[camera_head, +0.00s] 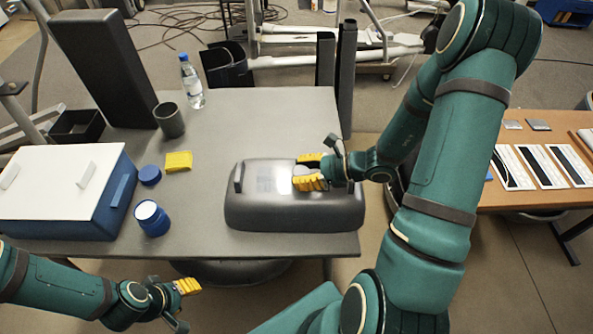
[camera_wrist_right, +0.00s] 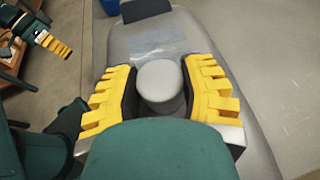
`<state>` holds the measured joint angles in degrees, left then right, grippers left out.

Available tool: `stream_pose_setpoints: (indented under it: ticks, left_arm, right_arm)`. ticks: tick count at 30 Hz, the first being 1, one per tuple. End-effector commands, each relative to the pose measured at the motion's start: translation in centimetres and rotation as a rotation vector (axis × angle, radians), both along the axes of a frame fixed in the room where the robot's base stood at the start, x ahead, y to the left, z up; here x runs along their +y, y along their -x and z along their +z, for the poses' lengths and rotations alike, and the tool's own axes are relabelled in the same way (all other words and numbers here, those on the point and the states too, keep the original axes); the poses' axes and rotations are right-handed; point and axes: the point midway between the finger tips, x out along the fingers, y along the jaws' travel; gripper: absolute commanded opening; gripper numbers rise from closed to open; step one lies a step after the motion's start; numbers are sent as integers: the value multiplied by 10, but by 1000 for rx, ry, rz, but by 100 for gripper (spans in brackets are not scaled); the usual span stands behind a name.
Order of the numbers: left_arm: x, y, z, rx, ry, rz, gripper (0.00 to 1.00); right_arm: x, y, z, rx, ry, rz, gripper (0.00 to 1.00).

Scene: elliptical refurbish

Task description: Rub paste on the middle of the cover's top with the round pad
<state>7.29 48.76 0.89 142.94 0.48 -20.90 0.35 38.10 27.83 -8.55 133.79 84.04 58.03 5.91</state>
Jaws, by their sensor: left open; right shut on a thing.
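The grey cover (camera_head: 295,212) lies on the table with its top facing up. A pale, shiny patch (camera_head: 268,180) shows on the middle of its top, also in the right wrist view (camera_wrist_right: 160,46). My right gripper (camera_head: 306,171) is over the right half of the cover, shut on the round grey pad (camera_wrist_right: 160,80). The pad's underside is hidden, so I cannot tell whether it touches the cover. An open blue jar (camera_head: 152,219) with white contents stands left of the cover; its blue lid (camera_head: 149,175) lies behind it. My left gripper (camera_head: 183,302) is open and empty before the table's front edge.
A blue box with a white top (camera_head: 60,180) fills the table's left side. A yellow sponge (camera_head: 178,161), a dark cup (camera_head: 169,120) and a water bottle (camera_head: 191,82) stand behind the jar. The table's back right is clear.

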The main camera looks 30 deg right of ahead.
Motion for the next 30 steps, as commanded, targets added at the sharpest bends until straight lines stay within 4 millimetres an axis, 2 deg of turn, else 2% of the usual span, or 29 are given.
stream_pose_setpoints:
  ticks: [8, 24, 30]
  left_arm:
    - [0, 0, 3, 0, 0, 0, 47]
    - [0, 0, 42, 0, 0, 0, 47]
    - [0, 0, 48, 0, 0, 0, 47]
  right_arm:
    - [0, 0, 3, 3, 3, -1, 19]
    - [0, 0, 53, 1, 1, 0, 19]
    - [1, 0, 61, 2, 1, 1, 19]
